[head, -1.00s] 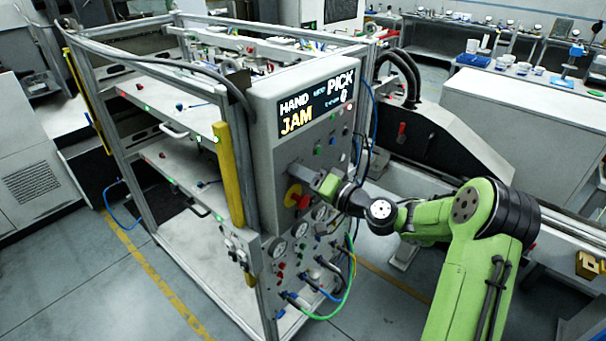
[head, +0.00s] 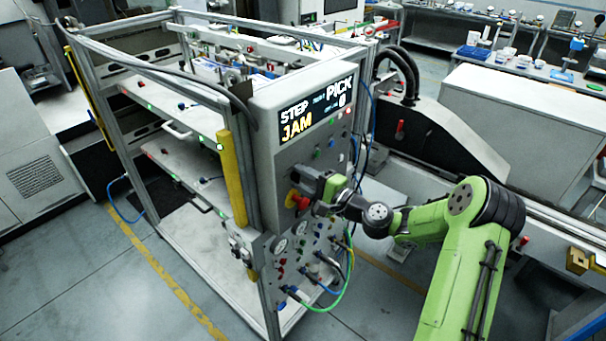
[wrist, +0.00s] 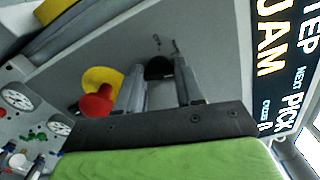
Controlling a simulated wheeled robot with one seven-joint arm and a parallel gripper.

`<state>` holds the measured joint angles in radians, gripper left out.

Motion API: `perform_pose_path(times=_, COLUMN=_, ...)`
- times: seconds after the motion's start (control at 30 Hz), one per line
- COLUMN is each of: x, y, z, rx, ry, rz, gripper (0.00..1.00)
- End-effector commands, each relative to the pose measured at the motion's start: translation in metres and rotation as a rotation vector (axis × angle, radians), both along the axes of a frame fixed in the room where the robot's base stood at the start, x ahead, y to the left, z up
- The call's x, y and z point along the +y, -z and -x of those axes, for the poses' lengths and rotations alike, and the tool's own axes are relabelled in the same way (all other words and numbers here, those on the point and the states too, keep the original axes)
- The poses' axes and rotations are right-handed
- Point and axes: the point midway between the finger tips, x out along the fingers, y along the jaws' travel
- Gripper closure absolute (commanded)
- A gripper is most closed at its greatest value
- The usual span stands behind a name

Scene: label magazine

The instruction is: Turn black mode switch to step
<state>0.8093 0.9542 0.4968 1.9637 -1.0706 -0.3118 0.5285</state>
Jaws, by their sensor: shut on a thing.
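The black mode switch (wrist: 158,68) shows between my fingertips in the wrist view, on the grey panel face. My gripper (wrist: 160,85) is shut on the switch, its two grey fingers on either side of it. In the head view my gripper (head: 318,180) is at the panel below the display, and it hides the switch there. The display (head: 316,111) reads STEP at upper left, JAM in yellow below, and PICK at the right.
A red emergency button on a yellow base (wrist: 99,101) sits close beside my gripper. Gauges (head: 281,246), small buttons and coloured hoses (head: 330,300) lie lower on the panel. A yellow post (head: 232,180) stands at the panel's left edge. Floor in front is clear.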

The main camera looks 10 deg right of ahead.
Motion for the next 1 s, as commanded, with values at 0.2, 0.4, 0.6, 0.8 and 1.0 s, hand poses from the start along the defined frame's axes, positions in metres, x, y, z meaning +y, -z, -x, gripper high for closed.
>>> perform_pose_path(times=0.2, x=-0.0009, y=0.0005, z=0.0002, rx=0.06, ry=0.002, rz=-0.074, gripper=0.94)
perform_pose_path(times=0.4, x=-0.001, y=0.0011, z=0.0001, rx=0.083, ry=0.002, rz=-0.106, gripper=0.94)
perform_pose_path(times=0.6, x=-0.001, y=0.0018, z=0.0001, rx=0.086, ry=0.002, rz=-0.113, gripper=0.94)
perform_pose_path(times=0.8, x=-0.0011, y=0.0021, z=0.0001, rx=0.086, ry=0.002, rz=-0.113, gripper=0.94)
perform_pose_path(times=1.0, x=-0.0008, y=0.0018, z=0.0001, rx=0.086, ry=0.002, rz=-0.112, gripper=0.4)
